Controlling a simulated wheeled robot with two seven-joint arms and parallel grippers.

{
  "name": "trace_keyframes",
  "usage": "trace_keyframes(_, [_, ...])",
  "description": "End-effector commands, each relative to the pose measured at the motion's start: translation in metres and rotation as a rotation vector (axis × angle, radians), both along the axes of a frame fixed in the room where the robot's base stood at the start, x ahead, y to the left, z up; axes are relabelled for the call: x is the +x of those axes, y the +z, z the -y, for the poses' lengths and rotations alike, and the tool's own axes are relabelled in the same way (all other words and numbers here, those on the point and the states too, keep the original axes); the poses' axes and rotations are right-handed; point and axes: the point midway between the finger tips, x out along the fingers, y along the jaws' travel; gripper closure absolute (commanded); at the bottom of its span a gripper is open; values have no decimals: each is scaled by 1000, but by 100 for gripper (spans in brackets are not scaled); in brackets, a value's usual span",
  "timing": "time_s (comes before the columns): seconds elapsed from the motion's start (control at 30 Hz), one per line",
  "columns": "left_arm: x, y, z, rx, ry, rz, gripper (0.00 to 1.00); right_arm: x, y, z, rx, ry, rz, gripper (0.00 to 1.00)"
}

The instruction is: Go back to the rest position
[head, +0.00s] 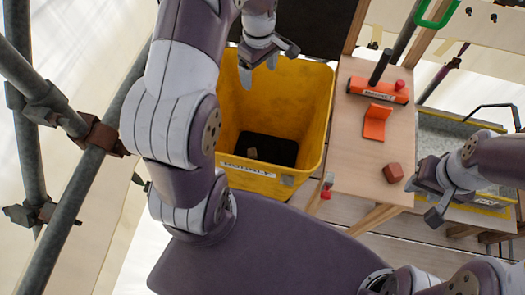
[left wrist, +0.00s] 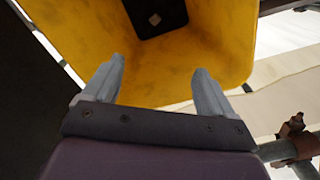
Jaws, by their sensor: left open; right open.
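My left gripper (head: 258,72) is open and empty above the far left rim of the yellow bin (head: 310,115). In the left wrist view its two grey fingers (left wrist: 157,92) stand apart with nothing between them, and the yellow bin (left wrist: 190,60) lies beyond. My right gripper (head: 428,196) is open at the right, beside the wooden bench (head: 350,175). Its fingers are apart, and I see nothing held in them. A small reddish-brown block (head: 393,172) lies on the bench just left of it, apart from the fingers.
On the bench are an orange-headed tool (head: 378,90) with a dark handle and an orange angled piece (head: 375,122). A small block (head: 252,153) lies in the bin near its dark floor patch (head: 275,149). Scaffold poles (head: 88,185) stand at the left. A grey tray (head: 445,135) is at the right.

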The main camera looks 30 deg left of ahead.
Motion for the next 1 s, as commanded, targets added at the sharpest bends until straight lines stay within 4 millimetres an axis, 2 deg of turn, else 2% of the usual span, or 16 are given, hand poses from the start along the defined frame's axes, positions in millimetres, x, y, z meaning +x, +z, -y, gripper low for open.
trace_keyframes(0.33, [0, 0, 0, 0, -14, 1, 14, 0, 0, 0, 0, 0, 0, 57])
trace_keyframes(0.43, [1, -3, 0, 3, -160, 16, 14, 0, 0, 0, 0, 0, 0, 57])
trace_keyframes(0.53, [-26, -9, 8, -3, -472, 12, 14, 0, 0, 0, 0, 0, 0, 57])
trace_keyframes(0.6, [-52, -2, 24, 3, -733, 27, 14, 0, 0, 0, 0, 0, 0, 57])
trace_keyframes(0.73, [-101, 13, 52, 26, -1114, 60, 14, 0, 0, 0, 0, 0, 0, 57])
trace_keyframes(0.8, [-124, 20, 64, 39, -1231, 76, 14, 0, 0, 0, 0, 0, 0, 57])
trace_keyframes(0.9, [-142, 30, 76, 52, -1287, 98, 14, 0, 0, 0, 0, 0, 0, 57])
trace_keyframes(1.0, [-139, 36, 82, 67, -1310, 120, 14, 0, 0, 0, 0, 0, 0, 57])
